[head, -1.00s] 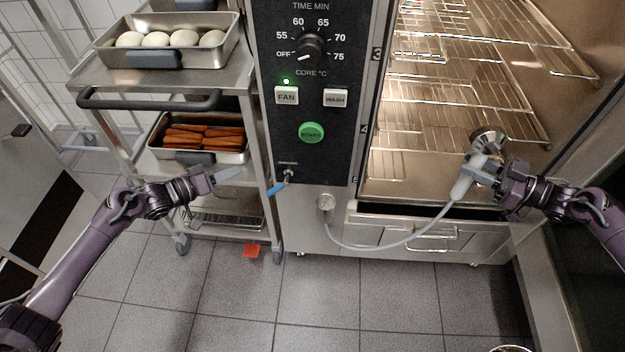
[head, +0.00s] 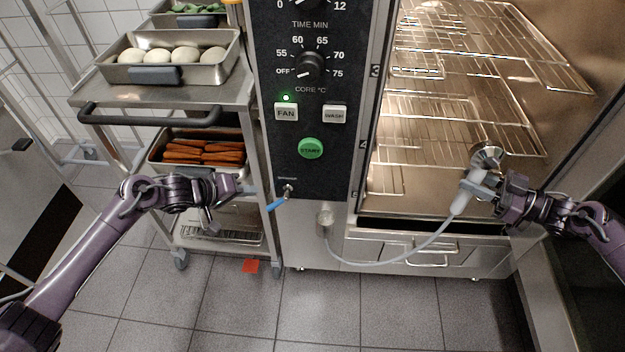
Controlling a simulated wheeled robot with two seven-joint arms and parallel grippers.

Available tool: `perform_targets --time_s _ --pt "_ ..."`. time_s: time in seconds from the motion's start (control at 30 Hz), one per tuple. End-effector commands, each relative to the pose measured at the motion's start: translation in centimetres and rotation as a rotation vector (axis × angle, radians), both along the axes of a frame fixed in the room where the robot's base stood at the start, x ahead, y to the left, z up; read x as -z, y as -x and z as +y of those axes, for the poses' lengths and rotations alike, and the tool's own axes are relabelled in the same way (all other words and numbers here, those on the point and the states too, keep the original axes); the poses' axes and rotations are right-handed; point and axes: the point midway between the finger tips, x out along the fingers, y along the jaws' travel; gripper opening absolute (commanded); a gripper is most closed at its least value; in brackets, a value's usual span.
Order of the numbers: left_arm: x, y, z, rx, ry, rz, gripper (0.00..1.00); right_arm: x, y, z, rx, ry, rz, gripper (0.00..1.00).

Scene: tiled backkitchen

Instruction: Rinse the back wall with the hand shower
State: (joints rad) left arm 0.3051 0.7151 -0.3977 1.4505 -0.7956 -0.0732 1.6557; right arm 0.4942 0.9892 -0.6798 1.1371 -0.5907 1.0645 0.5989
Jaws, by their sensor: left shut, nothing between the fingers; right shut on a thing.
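The hand shower (head: 461,200) has a pale handle and a round metal head (head: 487,156). My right gripper (head: 484,186) is shut on its handle and holds it at the front of the open oven cavity, head upward. A grey hose (head: 400,256) hangs from the handle to a round fitting (head: 324,222) below the control panel. I cannot clearly make out the cavity's back wall behind the racks.
Wire racks (head: 455,85) fill the cavity. The control panel (head: 340,165) has knobs, buttons and a lit green lamp. A trolley (head: 185,105) stands at left with trays of eggs or dough balls (head: 170,55) and sausages or carrots (head: 205,152).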

Motion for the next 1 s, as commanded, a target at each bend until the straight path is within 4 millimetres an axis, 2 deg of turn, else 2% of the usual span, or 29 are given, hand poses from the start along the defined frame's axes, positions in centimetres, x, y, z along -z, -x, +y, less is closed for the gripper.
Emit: perform_targets --time_s 0.07,0.33,1.0 --pt "0.9 -0.8 -1.1 0.001 0.001 0.002 0.00 -0.1 0.0 0.0 0.000 -0.001 -0.003 0.00" --pt "3.1 0.1 -3.2 0.001 0.000 0.001 0.00 -0.1 0.0 0.0 0.000 -0.001 -0.003 0.00" --pt "3.7 0.2 -3.5 0.000 0.039 0.001 0.00 -0.1 0.0 0.0 0.000 -0.001 -0.003 0.00"
